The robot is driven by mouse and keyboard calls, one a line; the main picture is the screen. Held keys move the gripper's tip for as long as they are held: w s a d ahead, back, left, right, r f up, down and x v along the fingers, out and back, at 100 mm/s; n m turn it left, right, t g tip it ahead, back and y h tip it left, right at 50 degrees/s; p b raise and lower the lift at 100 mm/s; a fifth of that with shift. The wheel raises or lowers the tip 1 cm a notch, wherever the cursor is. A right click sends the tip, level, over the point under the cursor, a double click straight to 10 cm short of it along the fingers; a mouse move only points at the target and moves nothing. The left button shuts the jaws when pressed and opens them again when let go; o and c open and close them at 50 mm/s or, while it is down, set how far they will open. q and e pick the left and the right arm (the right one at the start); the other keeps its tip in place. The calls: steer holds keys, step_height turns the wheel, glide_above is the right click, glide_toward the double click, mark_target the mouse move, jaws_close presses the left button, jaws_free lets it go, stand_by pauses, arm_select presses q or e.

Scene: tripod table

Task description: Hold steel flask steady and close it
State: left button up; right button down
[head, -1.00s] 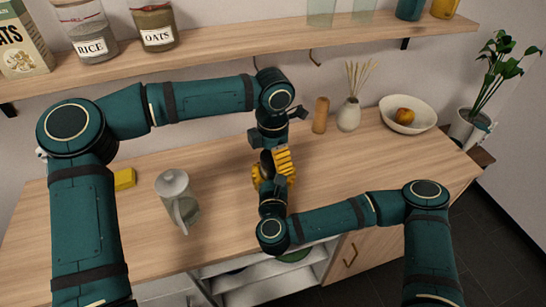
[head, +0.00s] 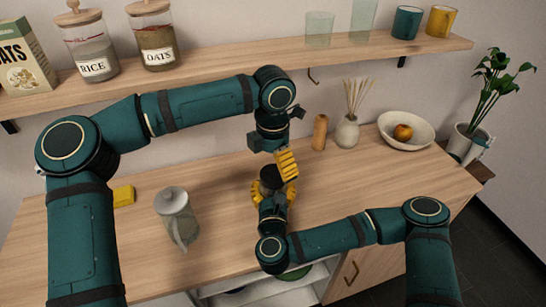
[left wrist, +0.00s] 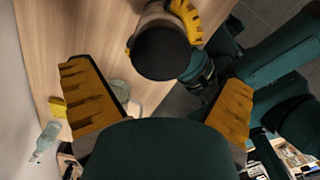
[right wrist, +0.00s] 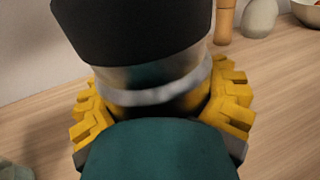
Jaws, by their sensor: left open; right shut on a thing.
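The steel flask (right wrist: 150,85) stands roughly upright with a black lid (right wrist: 140,30) on its top. I cannot tell how tightly the lid sits. My right gripper (right wrist: 162,112) is shut around the flask's body, yellow pads on both sides. In the left wrist view the lid (left wrist: 162,52) shows nearly end-on, beyond the fingertips. My left gripper (left wrist: 158,88) is open and empty, its fingers wide apart and clear of the lid. In the head view my left gripper (head: 271,163) is above the flask (head: 271,177), partly in front of it; my right gripper (head: 273,192) is below.
A lidded glass pitcher (head: 176,212) and a yellow block (head: 124,195) stand on the wooden counter (head: 110,245) at left. A wooden cylinder (head: 320,132), a reed vase (head: 347,132) and a fruit bowl (head: 420,133) stand at the back right. A shelf (head: 230,65) runs above.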

arm_select(q)
steer(key=n, duration=0.5)
steer(key=shift+d, duration=0.1)
steer(key=n, duration=0.6)
steer(key=shift+s+d+r, duration=0.1)
steer(key=shift+r, duration=0.05)
steer(key=n, duration=0.5)
steer(key=shift+r, duration=0.1)
steer(key=n, duration=0.4)
steer(key=shift+r, duration=0.1)
steer(key=n, duration=0.5)
steer(key=shift+r+n, duration=0.2)
steer(key=shift+n, duration=0.1)
steer(key=n, duration=0.5)
steer(key=shift+r+n, duration=0.2)
steer(key=shift+n, duration=0.1)
steer(key=n, duration=0.5)
steer(key=shift+r+n, duration=0.25)
steer(key=shift+n, duration=0.05)
steer(key=n, duration=0.4)
steer(key=shift+r+n, duration=0.2)
steer(key=shift+n, duration=0.1)
